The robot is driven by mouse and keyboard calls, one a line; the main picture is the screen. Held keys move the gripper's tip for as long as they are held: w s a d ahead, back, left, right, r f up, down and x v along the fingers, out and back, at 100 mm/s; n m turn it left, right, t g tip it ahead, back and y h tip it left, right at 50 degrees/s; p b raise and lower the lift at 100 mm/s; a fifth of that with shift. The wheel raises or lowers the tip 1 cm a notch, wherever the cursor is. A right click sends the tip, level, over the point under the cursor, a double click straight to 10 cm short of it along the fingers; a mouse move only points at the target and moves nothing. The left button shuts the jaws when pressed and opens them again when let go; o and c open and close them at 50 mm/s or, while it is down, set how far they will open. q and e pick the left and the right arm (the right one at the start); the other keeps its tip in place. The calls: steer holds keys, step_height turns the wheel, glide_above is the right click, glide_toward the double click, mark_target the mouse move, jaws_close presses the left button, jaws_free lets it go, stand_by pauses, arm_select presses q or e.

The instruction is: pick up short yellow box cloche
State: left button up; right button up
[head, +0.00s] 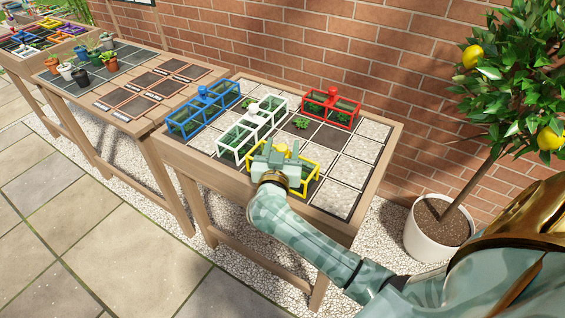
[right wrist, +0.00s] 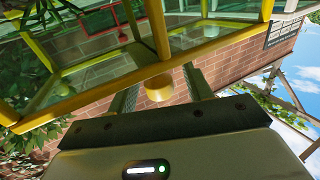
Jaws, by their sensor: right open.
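The short yellow box cloche (head: 312,174) stands at the near side of the right table, with green plants inside. It also shows large across the top of the right wrist view (right wrist: 120,118). My right gripper (head: 278,152) is over the cloche and hides part of it. Its two fingers are open on either side of the round yellow knob (right wrist: 158,88); I cannot tell whether either finger touches it. My left gripper is not in view.
A white cloche (head: 238,137), a blue cloche (head: 203,108) and a red cloche (head: 332,108) stand close by on the same table. Bare gravel squares (head: 336,198) lie to the right. A brick wall (head: 340,50) runs behind, and a potted lemon tree (head: 438,228) stands right.

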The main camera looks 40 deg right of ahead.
steer(key=shift+s+a+r, duration=0.2)
steer(key=shift+r, duration=0.1)
steer(key=shift+f, duration=0.1)
jaws_close()
